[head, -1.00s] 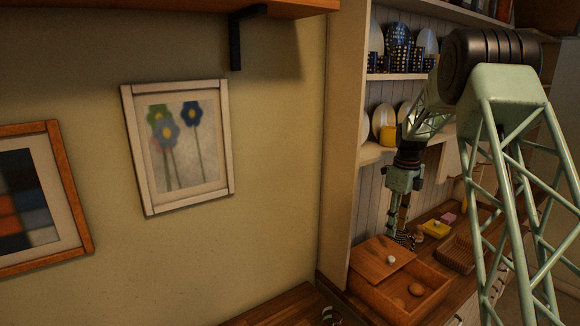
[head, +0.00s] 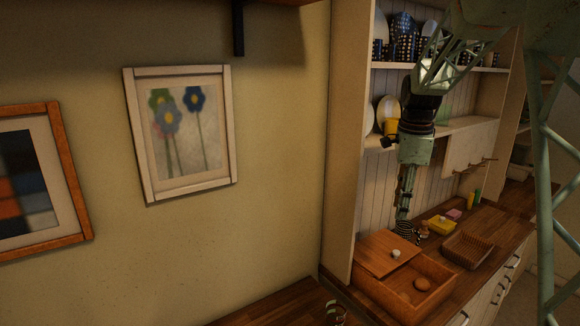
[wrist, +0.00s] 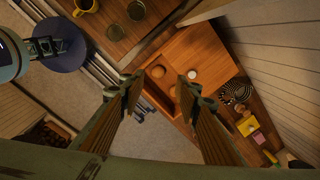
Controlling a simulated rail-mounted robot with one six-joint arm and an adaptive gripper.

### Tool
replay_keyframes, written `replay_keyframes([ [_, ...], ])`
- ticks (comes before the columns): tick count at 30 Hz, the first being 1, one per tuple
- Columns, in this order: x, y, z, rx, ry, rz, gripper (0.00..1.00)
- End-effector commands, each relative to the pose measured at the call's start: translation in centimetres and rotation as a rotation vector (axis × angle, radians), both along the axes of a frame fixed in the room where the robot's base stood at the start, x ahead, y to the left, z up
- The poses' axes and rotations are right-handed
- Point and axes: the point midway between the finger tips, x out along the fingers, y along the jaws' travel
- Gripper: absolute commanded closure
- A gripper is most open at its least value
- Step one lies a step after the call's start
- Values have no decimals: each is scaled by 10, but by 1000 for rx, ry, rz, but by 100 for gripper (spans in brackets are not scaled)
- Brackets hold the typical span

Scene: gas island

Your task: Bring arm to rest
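My gripper (wrist: 160,82) is open in the wrist view, with its two fingers apart and nothing between them. In the head view my gripper (head: 405,205) hangs down in front of the shelf unit, above and behind the open wooden box; its fingers are seen edge-on there. My arm comes in from the upper right.
A wooden box (head: 386,293) with a slid-back lid (head: 376,252) and a roundish item inside stands on the counter. Right of it are a slatted rack (head: 468,250) and a yellow block (head: 441,225). Shelves (head: 460,131) with dishes rise close behind my gripper.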

Motion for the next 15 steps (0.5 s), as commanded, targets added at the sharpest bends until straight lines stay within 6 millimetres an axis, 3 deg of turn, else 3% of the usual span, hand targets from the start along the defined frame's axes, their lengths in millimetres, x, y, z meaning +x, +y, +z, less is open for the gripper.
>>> replay_keyframes([
  [15,-83,33,38,-40,-39,317,70],
])
